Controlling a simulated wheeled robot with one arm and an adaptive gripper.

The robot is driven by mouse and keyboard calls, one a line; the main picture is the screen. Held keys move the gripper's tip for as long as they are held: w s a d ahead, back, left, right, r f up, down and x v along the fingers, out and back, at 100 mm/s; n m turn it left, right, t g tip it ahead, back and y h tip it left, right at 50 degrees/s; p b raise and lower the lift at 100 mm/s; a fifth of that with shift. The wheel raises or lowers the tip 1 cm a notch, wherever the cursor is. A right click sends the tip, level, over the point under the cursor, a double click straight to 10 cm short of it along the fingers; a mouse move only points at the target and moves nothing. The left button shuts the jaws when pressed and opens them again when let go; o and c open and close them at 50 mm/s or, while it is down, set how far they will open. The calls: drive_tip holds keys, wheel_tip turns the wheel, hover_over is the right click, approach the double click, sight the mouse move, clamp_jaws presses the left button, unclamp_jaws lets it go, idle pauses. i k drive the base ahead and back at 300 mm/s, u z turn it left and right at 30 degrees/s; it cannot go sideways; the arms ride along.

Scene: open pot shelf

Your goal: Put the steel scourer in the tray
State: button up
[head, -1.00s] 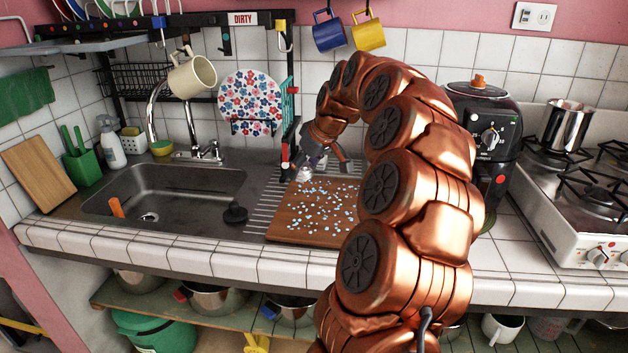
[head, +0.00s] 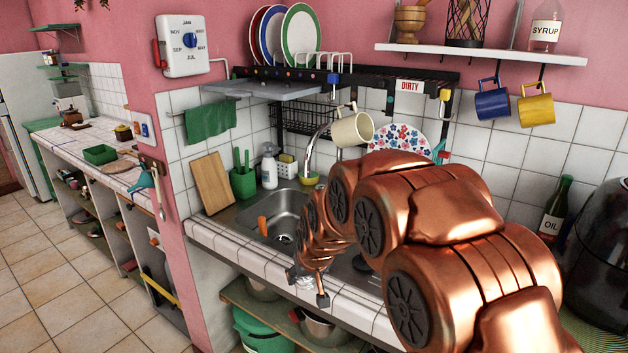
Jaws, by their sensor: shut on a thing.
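My gripper (head: 308,287) hangs low in front of the sink counter's tiled front edge. It is shut on a small silvery clump, the steel scourer (head: 303,281), which is partly hidden between the fingers. A shallow green tray (head: 100,154) sits on the separate tiled counter at the far left, well away from my gripper. My copper arm hides much of the counter to the right of the sink.
A pink wall end (head: 172,215) stands between the two counters. The sink (head: 272,213), a wooden board (head: 212,183) and a green utensil holder (head: 243,183) are behind my gripper. A teapot (head: 71,116) stands beyond the tray. The tiled floor at left is clear.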

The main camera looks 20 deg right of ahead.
sight(254, 92)
drive_tip(key=k, duration=0.5)
drive_tip(key=u, duration=1)
drive_tip(key=i, duration=0.8)
drive_tip(key=u, duration=0.35)
drive_tip(key=i, duration=0.95)
drive_tip(key=z, duration=0.55)
